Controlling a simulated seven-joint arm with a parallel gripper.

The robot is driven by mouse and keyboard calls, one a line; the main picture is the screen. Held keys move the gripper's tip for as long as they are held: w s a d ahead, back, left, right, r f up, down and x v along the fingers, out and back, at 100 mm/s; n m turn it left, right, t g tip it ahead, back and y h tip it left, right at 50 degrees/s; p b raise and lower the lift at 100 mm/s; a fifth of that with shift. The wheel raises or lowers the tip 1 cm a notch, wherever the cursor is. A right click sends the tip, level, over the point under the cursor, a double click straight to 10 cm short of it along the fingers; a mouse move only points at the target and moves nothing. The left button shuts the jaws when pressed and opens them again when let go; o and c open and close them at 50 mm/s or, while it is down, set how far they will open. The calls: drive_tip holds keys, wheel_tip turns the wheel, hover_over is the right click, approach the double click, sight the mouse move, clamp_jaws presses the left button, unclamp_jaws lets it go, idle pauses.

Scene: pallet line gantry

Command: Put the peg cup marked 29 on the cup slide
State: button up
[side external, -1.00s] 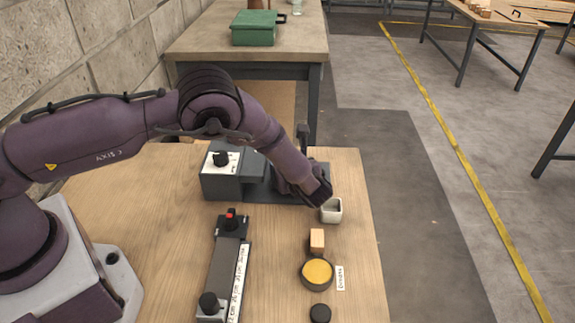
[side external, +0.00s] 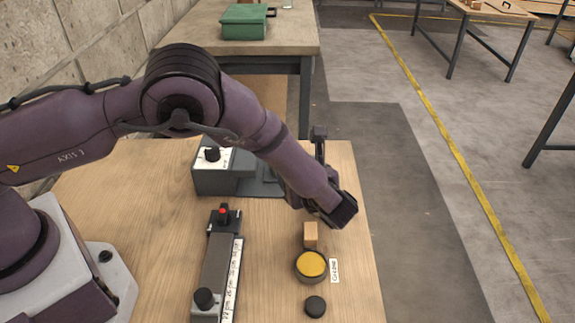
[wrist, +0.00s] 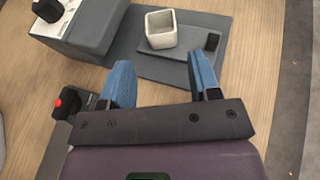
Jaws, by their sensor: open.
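The peg cup (wrist: 160,30) is a small pale square cup, open at the top. In the wrist view it stands upright on a flat grey plate (wrist: 168,72), the likely cup slide, beside a small black block (wrist: 211,41). I cannot read its number. My gripper (wrist: 161,60) is open and empty; its two blue fingers point toward the cup, with the cup beyond their tips. In the side view my gripper (side external: 343,211) is over the right part of the table, and the cup is hidden behind my arm.
A grey box with a black knob (side external: 212,154) adjoins the plate. A rail with a red knob (side external: 223,211) and a scale lies in front. A wooden block (side external: 311,234), a yellow-topped round dish (side external: 311,265) and a black disc (side external: 315,305) stand near the right edge.

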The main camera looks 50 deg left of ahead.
drive_tip(key=shift+s+d+r, duration=0.15)
drive_tip(key=shift+d, duration=0.1)
drive_tip(key=s+a+r+n+g+h, duration=0.1)
drive_tip(key=s+a+r+n+h, duration=0.2)
drive_tip(key=r, duration=0.4)
drive_tip(key=s+a+r+n+g+h, duration=0.1)
drive_tip(key=s+a+r+n+g, duration=0.15)
drive_tip(key=r+n, duration=0.3)
drive_tip(key=s+a+r+n+g+h, duration=0.1)
drive_tip(key=s+a+r+n+h, duration=0.15)
drive_tip(key=r, duration=0.45)
drive_tip(key=s+r+n+t+h, duration=0.1)
drive_tip(key=s+r+n+h, duration=0.1)
drive_tip(key=s+n, duration=0.2)
drive_tip(key=s+a+r+n+t+h, duration=0.1)
drive_tip(key=s+r+n+t+h, duration=0.1)
drive_tip(key=s, duration=0.6)
drive_tip(key=s+a+r+n+t+h, duration=0.1)
drive_tip(key=s+r+n+h, duration=0.1)
drive_tip(key=s+r+n, duration=0.2)
drive_tip(key=s+n, duration=0.1)
drive_tip(key=s, duration=0.1)
drive_tip(key=shift+s+a+r+n+t, duration=0.15)
drive_tip(key=shift+s+r+n+t, duration=0.15)
drive_tip(key=shift+s+t, duration=0.1)
